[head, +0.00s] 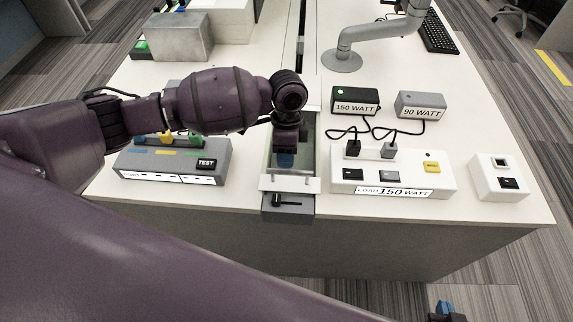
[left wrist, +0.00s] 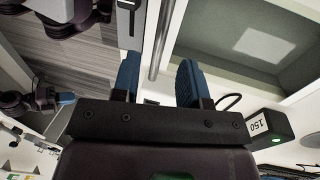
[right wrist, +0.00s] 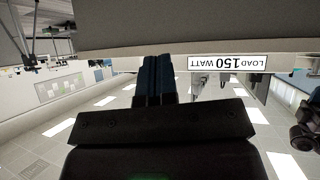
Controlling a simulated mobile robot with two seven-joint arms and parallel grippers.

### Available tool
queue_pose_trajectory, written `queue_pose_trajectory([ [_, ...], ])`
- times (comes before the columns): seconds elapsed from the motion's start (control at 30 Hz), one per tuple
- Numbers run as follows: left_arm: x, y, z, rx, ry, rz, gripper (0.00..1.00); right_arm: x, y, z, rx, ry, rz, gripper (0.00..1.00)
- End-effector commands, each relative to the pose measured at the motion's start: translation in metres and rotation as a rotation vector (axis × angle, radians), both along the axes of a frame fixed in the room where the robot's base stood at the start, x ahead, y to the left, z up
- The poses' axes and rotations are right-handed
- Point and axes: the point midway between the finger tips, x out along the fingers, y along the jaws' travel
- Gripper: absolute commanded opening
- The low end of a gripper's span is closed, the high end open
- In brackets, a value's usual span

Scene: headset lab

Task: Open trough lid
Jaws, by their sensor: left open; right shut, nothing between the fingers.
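The trough (head: 308,150) is a long narrow channel set in the middle of the white table, with a greenish-grey inside. A pale crossbar (head: 289,184) spans its near end, above a grey block with a black handle (head: 288,202) at the table's front edge. I cannot tell a separate lid from the trough. My left gripper (head: 286,160) points down over the trough, fingers apart. In the left wrist view the open fingers (left wrist: 158,82) are beside the trough's pale edge (left wrist: 165,40), nothing clearly held. My right gripper (head: 446,306) is low, in front of the table; its fingers (right wrist: 158,80) are together and empty.
A grey TEST power strip (head: 172,163) stands left of the trough. A white 150 WATT load strip (head: 395,176) stands close on its right, with cabled adapter boxes (head: 356,101) behind. A small white switch box (head: 499,177) is at the far right. A monitor arm (head: 342,60) stands behind.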

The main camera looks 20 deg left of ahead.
Motion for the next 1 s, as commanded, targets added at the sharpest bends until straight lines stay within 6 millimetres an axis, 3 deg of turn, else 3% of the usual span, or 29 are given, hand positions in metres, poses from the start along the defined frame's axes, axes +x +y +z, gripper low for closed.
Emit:
queue_pose_trajectory([
  [0.1,-0.004,-0.001,-0.02,-0.001,0.003,0.001,0.4,0.002,0.001,-0.002,0.0,-0.001,0.001,0.0],
  [0.3,-0.007,-0.002,-0.037,-0.001,0.0,0.0,0.4,0.006,0.002,0.001,0.001,-0.012,0.004,0.0],
  [0.7,-0.008,-0.003,-0.042,0.0,-0.002,0.0,0.4,0.005,0.002,0.001,0.001,-0.01,0.003,0.0],
  [0.97,-0.008,-0.003,-0.042,-0.001,-0.001,0.0,0.0,0.003,0.001,0.0,0.001,-0.008,0.002,0.0],
  [1.0,-0.008,-0.003,-0.042,-0.001,-0.001,0.0,0.0,0.003,0.001,0.0,0.001,-0.008,0.002,0.0],
])
